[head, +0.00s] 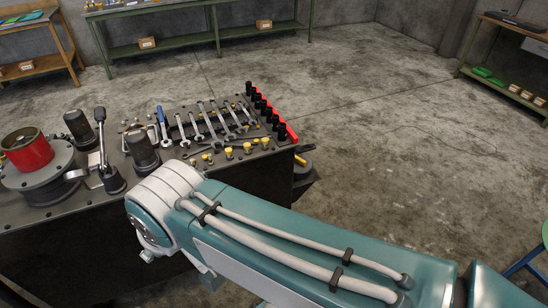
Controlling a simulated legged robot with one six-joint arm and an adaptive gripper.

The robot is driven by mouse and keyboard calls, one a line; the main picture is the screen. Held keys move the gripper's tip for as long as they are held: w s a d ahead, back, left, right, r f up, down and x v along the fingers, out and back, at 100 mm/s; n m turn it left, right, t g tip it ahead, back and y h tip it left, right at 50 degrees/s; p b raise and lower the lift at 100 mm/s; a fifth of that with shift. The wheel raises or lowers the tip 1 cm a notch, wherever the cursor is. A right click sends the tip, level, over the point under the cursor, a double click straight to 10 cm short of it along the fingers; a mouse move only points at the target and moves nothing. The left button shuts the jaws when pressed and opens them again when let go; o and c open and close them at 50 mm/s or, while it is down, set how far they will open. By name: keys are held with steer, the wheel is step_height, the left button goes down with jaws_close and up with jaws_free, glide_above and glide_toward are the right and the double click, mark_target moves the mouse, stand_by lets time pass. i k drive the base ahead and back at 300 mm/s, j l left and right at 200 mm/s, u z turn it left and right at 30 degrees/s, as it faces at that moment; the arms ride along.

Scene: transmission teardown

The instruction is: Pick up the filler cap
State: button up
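I cannot tell for certain which thing is the filler cap. Several small yellow-topped pieces (229,152) stand along the front right edge of the dark workbench (90,240), below a row of wrenches (205,120). A red cylinder (28,152) with an olive rim sits on a round grey flanged base at the bench's left end. My teal and white arm crosses the lower middle and right, with its bend by the bench's front edge. My gripper does not show, and the arm covers part of the bench front.
Black sockets (262,103) stand on a red rail at the bench's right edge. Two dark cylinders (143,150) and an upright lever (101,150) stand beside the red cylinder. Green shelving (180,45) lines the back wall.

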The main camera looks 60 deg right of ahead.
mark_target(304, 166)
steer(key=i+z, duration=0.1)
steer(key=z, duration=1.2)
steer(key=k+l+z, duration=0.1)
steer(key=z, duration=0.75)
steer(key=i+l+u, duration=0.2)
steer(key=i, duration=0.35)
steer(key=i+l+u, duration=0.2)
steer(key=i+l, duration=0.25)
steer(key=i, duration=0.15)
